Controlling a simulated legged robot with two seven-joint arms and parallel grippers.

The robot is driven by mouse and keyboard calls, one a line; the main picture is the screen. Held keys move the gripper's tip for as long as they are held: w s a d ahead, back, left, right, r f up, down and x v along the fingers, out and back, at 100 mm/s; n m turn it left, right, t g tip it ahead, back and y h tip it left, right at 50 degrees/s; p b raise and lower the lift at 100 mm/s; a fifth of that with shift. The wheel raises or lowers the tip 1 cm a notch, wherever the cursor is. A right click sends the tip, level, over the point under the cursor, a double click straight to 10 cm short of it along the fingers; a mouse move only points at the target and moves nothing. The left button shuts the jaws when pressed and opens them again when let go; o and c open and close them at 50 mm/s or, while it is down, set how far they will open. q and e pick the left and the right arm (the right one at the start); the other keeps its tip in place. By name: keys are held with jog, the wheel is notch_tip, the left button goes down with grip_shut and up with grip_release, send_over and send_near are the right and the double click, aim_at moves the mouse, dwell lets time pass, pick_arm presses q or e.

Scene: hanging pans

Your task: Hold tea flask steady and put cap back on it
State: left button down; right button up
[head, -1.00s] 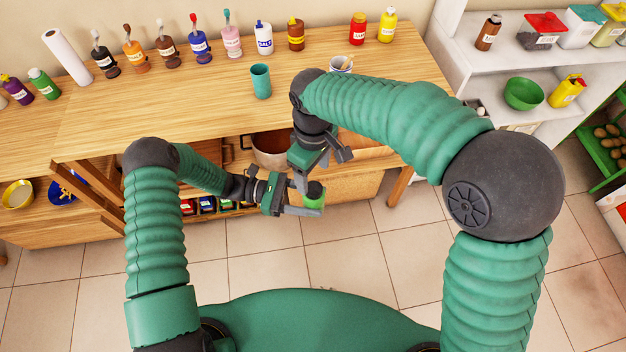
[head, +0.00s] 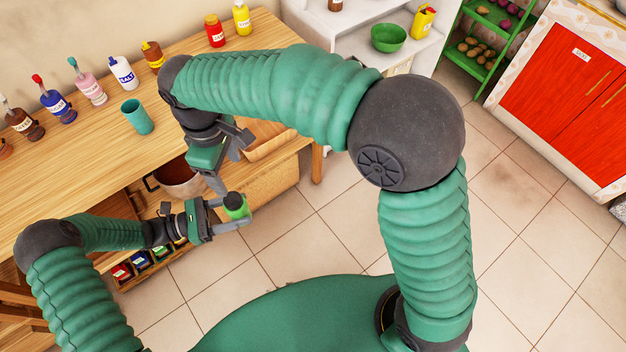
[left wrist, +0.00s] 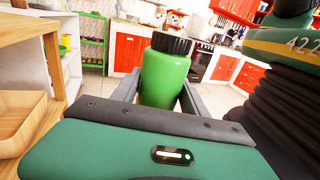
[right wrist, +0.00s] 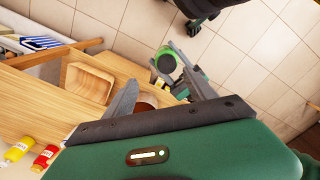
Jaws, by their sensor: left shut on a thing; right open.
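The tea flask (left wrist: 165,78) is green, and a black cap (left wrist: 171,43) sits on its top in the left wrist view. In the head view the flask (head: 238,212) is upright in my left gripper (head: 228,213), clear of the table, with its dark top (head: 234,200) facing up. My left gripper is shut around the flask's body. My right gripper (head: 230,162) is open and empty, above and just behind the flask, apart from it. In the right wrist view the flask (right wrist: 165,60) shows beyond the open fingers.
The wooden table (head: 85,165) bears a teal cup (head: 137,117) and several labelled bottles at its back. A brown pot (head: 178,180) stands on the shelf under it. A white shelf with a green bowl (head: 388,38) and a red cabinet (head: 565,85) stand right. The tiled floor is clear.

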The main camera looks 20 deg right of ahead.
jog(key=s+d+f+m, duration=0.3)
jog(key=d, duration=0.4)
jog(key=s+d+f+m+t, duration=0.1)
jog(key=s+d+f+m, duration=0.2)
jog(key=d, duration=0.5)
jog(key=s+d+f+m+t, duration=0.1)
jog(key=s+d+f+m, duration=0.3)
jog(key=d, duration=0.3)
jog(key=shift+d+m, duration=0.15)
jog(key=shift+m, duration=0.55)
jog(key=shift+r, duration=0.1)
